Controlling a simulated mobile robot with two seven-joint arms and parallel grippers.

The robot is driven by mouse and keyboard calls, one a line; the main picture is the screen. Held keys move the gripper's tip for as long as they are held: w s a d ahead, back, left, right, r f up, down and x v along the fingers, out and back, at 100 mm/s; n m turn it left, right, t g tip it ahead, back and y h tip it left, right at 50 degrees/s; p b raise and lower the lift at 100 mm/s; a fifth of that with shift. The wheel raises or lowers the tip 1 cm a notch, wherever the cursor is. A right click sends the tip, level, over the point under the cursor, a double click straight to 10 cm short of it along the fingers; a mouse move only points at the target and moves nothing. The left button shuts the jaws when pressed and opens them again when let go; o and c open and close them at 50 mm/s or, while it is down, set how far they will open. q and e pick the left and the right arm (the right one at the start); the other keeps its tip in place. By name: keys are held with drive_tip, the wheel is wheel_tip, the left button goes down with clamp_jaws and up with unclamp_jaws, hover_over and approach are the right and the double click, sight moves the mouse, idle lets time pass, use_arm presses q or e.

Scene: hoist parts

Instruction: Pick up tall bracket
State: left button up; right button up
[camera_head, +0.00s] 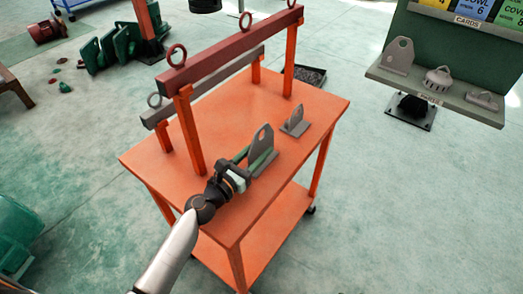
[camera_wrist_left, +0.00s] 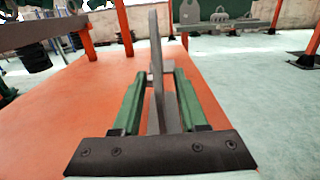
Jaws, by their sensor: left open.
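The tall bracket (camera_head: 262,143) is a grey upright plate with a rounded top and a hole, standing on a flat foot on the orange table. In the left wrist view the bracket (camera_wrist_left: 154,50) shows nearly edge-on, upright between my two green fingers. My left gripper (camera_head: 247,162) is open, low over the table, with its fingers on either side of the plate. In the left wrist view the gripper (camera_wrist_left: 159,77) has a gap beside the plate; I cannot tell whether either finger touches it. My right gripper is not in view.
A shorter grey bracket (camera_head: 295,121) stands just beyond the tall one on the orange table (camera_head: 205,155). A frame with dark red (camera_head: 230,50) and grey beams and ring bolts rises along the table's left side. A shelf (camera_head: 440,92) with grey parts hangs at upper right.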

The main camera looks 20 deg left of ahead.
use_arm(q)
clamp_jaws()
idle(1.3)
drive_tip(key=shift+r, duration=0.2)
